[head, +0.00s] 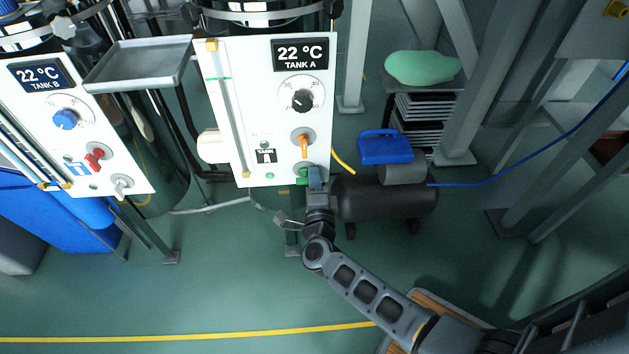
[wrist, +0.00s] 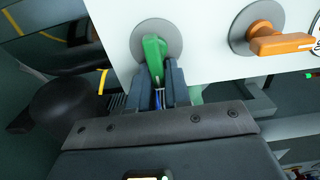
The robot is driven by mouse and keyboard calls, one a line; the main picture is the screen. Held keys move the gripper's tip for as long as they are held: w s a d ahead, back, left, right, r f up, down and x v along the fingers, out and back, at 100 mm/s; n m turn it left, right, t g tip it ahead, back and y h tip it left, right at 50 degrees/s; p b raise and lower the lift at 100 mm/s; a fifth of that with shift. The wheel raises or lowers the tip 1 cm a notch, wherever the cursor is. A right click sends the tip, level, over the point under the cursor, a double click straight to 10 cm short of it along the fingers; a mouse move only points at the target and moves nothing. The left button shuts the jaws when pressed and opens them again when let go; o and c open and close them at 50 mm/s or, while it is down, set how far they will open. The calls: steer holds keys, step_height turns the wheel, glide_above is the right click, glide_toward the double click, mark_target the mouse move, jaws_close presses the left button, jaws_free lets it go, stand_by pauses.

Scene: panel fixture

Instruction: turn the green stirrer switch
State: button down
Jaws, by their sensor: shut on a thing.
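The green stirrer switch (wrist: 154,50) sits on a round grey plate at the lower edge of the white Tank A panel. In the wrist view its green lever points down, slightly tilted, between my fingers. In the head view only a bit of green (head: 302,181) shows, as my gripper (head: 315,180) covers most of it. My gripper, also in the wrist view (wrist: 157,80), is shut on the lever, with a blue-grey finger on each side.
An orange switch (head: 302,140) is just above the green one, also in the wrist view (wrist: 280,43). A black dial (head: 302,100) is higher up. The Tank B panel (head: 80,125) stands left. A dark compressor tank (head: 385,203) is right of my gripper. Open floor lies in front.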

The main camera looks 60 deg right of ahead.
steer(key=shift+f, duration=0.1)
stand_by(0.4)
steer(key=c, duration=1.2)
jaws_free()
steer(key=shift+o, duration=0.2)
steer(key=shift+a, duration=0.1)
steer(key=p+v, duration=0.1)
steer(key=v, duration=0.6)
steer(key=shift+s+a, duration=0.25)
steer(key=shift+s+d, duration=0.1)
